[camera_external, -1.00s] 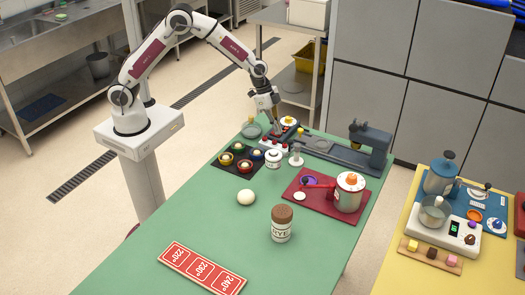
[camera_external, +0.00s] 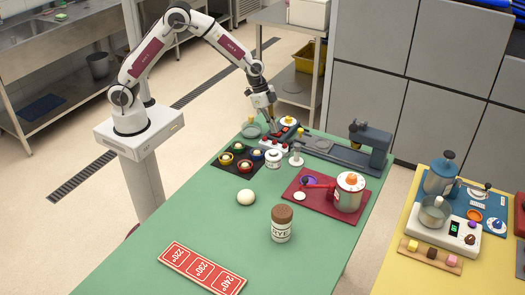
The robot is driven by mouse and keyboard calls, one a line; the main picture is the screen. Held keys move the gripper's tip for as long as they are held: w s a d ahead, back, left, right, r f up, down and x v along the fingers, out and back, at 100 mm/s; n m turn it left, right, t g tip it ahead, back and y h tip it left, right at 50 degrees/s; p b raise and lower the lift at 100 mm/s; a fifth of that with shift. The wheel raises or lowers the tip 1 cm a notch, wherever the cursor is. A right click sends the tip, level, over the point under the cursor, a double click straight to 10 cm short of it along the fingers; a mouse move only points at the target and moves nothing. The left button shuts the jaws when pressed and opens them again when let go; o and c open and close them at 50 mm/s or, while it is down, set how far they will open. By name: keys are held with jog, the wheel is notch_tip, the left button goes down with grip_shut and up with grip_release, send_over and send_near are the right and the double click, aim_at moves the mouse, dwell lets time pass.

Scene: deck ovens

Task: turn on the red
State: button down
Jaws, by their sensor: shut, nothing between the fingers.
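A small white switch box (camera_external: 266,143) with red parts on its top stands at the far end of the green table. Its markings are too small to read. My gripper (camera_external: 273,128) is shut and empty, pointing down at the box from above its back side. Its fingertips partly cover the box, and I cannot tell whether they touch it. I also cannot tell the state of any switch.
Beside the box are a dark tray (camera_external: 222,164) with several coloured cups, a white jar (camera_external: 273,159) and a grey press-like device (camera_external: 371,150). A red tray (camera_external: 288,194) holds an orange-topped canister (camera_external: 349,192).

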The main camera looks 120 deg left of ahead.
jog(key=v, duration=1.4)
jog(key=shift+w, duration=0.1)
dwell(0.5)
jog(key=shift+w+r, duration=0.3)
jog(key=shift+w, duration=0.25)
jog(key=shift+f, duration=0.15)
jog(key=x, duration=1.2)
jog(key=shift+x, duration=0.9)
